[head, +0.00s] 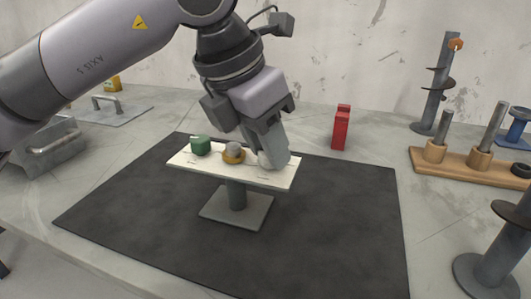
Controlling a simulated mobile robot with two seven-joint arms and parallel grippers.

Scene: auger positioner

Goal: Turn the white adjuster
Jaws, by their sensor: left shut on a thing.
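The white adjuster (264,160) is a pale knob at the right part of a white panel (225,173). The panel stands on a grey post and square base (237,208). My left gripper (272,160) points down over the adjuster and is shut on it; its fingers hide most of the knob. A green knob (201,146) sits at the panel's left end, and an orange and grey knob (233,152) sits between the two. My right gripper is not in view.
The panel stands on a dark mat (340,215) with bare room around it. A red block (341,128) stands behind to the right. A wooden rack with posts (465,168) and dark augers (492,262) stand at the right. A grey metal box (54,143) is at the left.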

